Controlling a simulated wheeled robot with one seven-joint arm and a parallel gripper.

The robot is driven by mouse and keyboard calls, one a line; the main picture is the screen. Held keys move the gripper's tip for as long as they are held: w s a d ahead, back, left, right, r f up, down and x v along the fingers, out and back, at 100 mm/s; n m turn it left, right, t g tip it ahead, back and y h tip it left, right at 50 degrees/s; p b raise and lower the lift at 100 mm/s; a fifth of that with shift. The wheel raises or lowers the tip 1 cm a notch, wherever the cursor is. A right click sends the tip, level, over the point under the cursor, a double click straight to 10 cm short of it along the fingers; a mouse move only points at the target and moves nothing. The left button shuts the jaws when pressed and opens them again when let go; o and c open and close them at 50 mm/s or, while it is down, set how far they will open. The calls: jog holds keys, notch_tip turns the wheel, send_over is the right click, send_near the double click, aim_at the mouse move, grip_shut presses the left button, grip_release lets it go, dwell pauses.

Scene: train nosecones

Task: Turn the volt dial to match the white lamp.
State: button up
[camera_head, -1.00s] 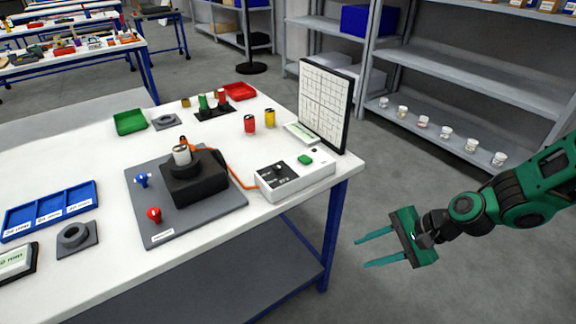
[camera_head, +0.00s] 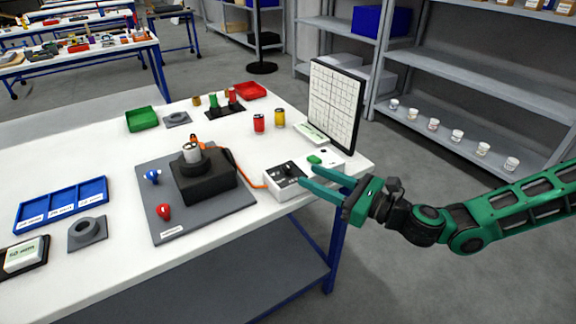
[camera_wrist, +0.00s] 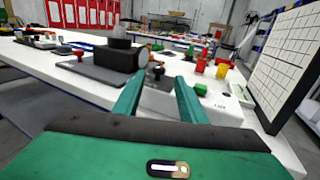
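The white control box (camera_head: 280,191) stands at the table's right edge, with a black panel (camera_head: 283,171) on its left part. A small dark dial (camera_wrist: 156,72) shows between my fingertips in the wrist view; its pointer and scale are too small to read. A green button (camera_head: 314,160) sits on the box top, right of the panel. A small dark round spot (camera_wrist: 226,94) lies beside tiny lettering; I cannot tell whether it is the lamp or whether it is lit. My gripper (camera_head: 307,174) is open and empty, its fingers over the box; contact with the dial cannot be told.
An orange cable joins the box to a black block (camera_head: 205,180) on a grey board (camera_head: 160,210). A gridded panel (camera_head: 336,104) stands upright behind the box. Red (camera_head: 259,124) and yellow (camera_head: 280,118) cylinders stand nearby. Floor right of the table is clear.

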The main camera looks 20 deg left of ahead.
aim_at(287, 165)
jog(key=x, duration=0.9)
jog(key=shift+a+f, duration=0.1)
grip_shut()
